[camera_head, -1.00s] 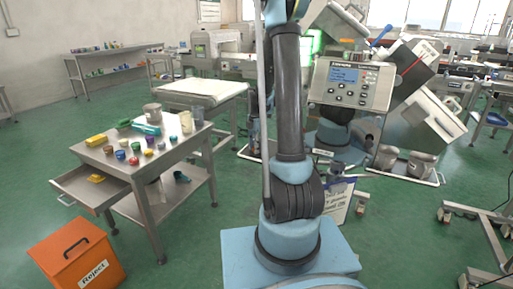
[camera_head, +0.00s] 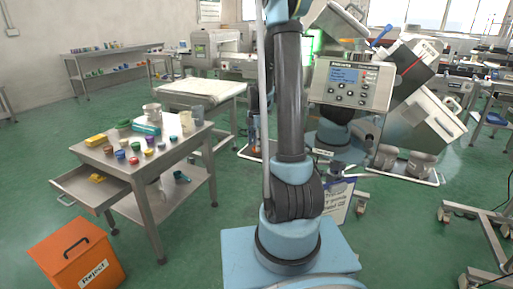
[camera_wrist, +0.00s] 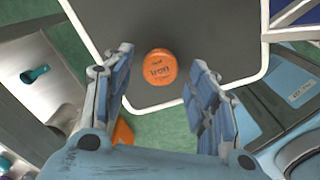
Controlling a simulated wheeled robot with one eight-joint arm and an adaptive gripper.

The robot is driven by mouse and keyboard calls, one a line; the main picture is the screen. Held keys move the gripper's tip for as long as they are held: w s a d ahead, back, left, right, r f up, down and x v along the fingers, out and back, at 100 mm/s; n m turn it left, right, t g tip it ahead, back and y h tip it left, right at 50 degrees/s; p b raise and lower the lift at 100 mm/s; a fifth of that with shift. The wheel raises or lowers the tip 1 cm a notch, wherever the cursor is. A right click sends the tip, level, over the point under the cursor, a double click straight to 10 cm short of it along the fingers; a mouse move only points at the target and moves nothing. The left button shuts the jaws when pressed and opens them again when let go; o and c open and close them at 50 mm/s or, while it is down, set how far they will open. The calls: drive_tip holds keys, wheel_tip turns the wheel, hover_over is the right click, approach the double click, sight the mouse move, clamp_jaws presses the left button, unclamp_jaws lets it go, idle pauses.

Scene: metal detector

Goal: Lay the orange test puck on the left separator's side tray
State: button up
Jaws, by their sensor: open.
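The orange test puck (camera_wrist: 161,67), with dark lettering on its top, lies on a dark grey tray (camera_wrist: 215,25) with a pale raised rim in the wrist view. I take this for the separator's side tray. My gripper (camera_wrist: 160,76) is open, one finger on each side of the puck, with a visible gap to both. The fingers point over the tray from its near edge. The puck and the tray cannot be made out clearly in the body camera view, where my arm blocks the middle.
A steel table (camera_head: 120,165) with several cups and coloured pucks stands at left, its drawer (camera_head: 85,190) pulled out. The orange reject bin (camera_head: 75,262) stands on the floor before it. A control panel (camera_head: 350,82) stands right of my arm. Open green floor lies between.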

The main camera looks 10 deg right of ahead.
wheel_tip(320, 180, up, 10)
drive_tip(key=s+r+m, duration=0.3)
drive_tip(key=s+m, duration=0.2)
drive_tip(key=s, duration=0.4)
drive_tip(key=s+f+m+t, duration=0.1)
drive_tip(key=s+f+m, duration=0.2)
drive_tip(key=s+m, duration=0.5)
drive_tip(key=s+f+m+t, duration=0.1)
drive_tip(key=s+f+m, duration=0.3)
drive_tip(key=s, duration=1.3)
drive_tip(key=shift+s+d+m, duration=0.25)
drive_tip(key=shift+m, duration=2.15)
drive_tip(key=shift+f, duration=0.1)
